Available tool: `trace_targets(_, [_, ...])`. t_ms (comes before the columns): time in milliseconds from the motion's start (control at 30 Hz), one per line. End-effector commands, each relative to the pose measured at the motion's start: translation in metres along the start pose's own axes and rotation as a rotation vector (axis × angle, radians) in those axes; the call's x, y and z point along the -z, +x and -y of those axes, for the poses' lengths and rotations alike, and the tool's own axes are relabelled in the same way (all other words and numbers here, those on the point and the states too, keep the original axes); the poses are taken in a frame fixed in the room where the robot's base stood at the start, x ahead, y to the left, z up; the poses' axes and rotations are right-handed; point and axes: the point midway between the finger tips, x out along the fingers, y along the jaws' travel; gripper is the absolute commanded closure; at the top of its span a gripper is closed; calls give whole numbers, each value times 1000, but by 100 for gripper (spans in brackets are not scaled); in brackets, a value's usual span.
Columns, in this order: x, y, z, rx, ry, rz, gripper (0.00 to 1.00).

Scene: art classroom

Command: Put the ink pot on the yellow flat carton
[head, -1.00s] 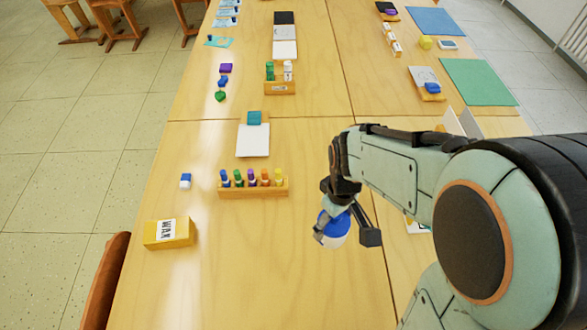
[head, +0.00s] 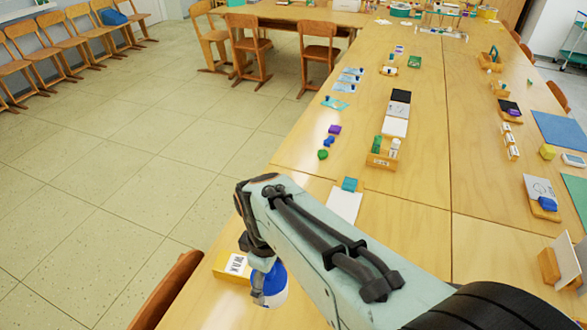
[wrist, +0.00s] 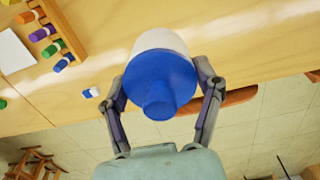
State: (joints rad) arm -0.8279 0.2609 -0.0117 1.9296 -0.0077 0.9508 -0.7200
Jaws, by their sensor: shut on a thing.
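The ink pot (head: 270,290), white with a blue cap, is held in my gripper (head: 262,276). In the wrist view the pot (wrist: 160,80) sits between both fingers of my gripper (wrist: 165,78), its blue cap facing the camera. The yellow flat carton (head: 221,268) with a white label lies on the table near its left edge. In the head view the pot and gripper overlap the carton's right side. I cannot tell the gap between pot and carton. The carton does not show in the wrist view.
A rack with coloured bottles (wrist: 60,30) and a small blue-and-white block (wrist: 90,92) are on the table in the wrist view. A wooden chair (head: 165,295) stands against the table's left edge. A white pad (head: 344,204) lies beyond my arm.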

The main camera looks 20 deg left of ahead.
Motion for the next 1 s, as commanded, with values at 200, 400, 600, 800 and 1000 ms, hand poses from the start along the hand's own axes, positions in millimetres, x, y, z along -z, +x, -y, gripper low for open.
trace_targets(200, [32, 16, -16, 0, -23, 2, 75])
trace_targets(400, [75, 43, -53, 0, -23, 1, 75])
trace_targets(600, [99, 81, -74, 1, -22, 1, 75])
trace_targets(800, [108, 95, -82, -1, -21, -1, 75])
trace_targets(1000, [111, 121, -84, 2, -21, 2, 75])
